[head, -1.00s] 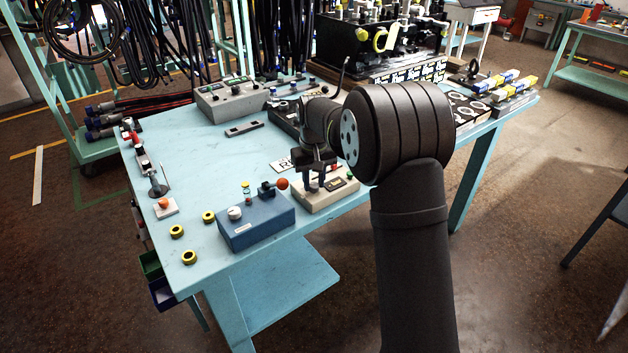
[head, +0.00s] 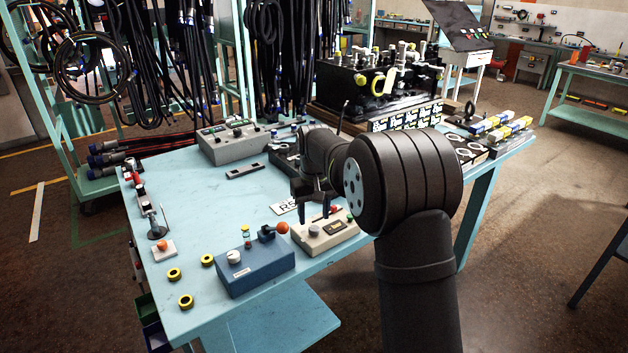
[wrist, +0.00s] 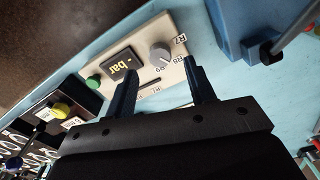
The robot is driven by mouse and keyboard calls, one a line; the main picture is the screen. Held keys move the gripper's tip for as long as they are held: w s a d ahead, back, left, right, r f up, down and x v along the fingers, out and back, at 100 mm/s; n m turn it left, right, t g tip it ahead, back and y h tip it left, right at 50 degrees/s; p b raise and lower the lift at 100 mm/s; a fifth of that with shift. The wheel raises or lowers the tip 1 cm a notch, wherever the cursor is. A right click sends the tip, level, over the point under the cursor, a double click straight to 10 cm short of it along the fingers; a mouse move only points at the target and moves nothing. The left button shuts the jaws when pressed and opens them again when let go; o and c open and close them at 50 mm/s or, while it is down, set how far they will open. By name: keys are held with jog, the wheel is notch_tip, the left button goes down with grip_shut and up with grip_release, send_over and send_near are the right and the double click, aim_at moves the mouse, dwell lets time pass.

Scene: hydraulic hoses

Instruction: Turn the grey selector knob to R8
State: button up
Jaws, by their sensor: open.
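The grey selector knob (wrist: 160,53) sits on a cream box (head: 338,241) near the table's front edge. In the wrist view, the labels R7, R8 and R9 (wrist: 164,69) lie along one side of the knob. The knob's mark seems to face the R8–R9 side, but I cannot tell exactly which label. A dark display reading "bar" (wrist: 121,65) is beside it. My gripper (wrist: 160,68) is open and empty, its fingers apart on either side of the knob in that picture. In the head view, my gripper (head: 316,208) is above the knob (head: 314,230), apart from it.
A blue box (head: 256,268) with a white knob and an orange-ended lever stands left of the cream box. A green button (wrist: 92,83) is on the cream box. Black units with rings (wrist: 40,140) stand nearby. The table (head: 215,200) is clear at middle left.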

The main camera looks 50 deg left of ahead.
aim_at(314, 228)
notch_tip(314, 228, up, 14)
jog(key=shift+f, duration=0.15)
jog(key=shift+f, duration=0.1)
dwell(0.6)
notch_tip(314, 228, down, 17)
jog(key=shift+f, duration=0.15)
dwell(0.4)
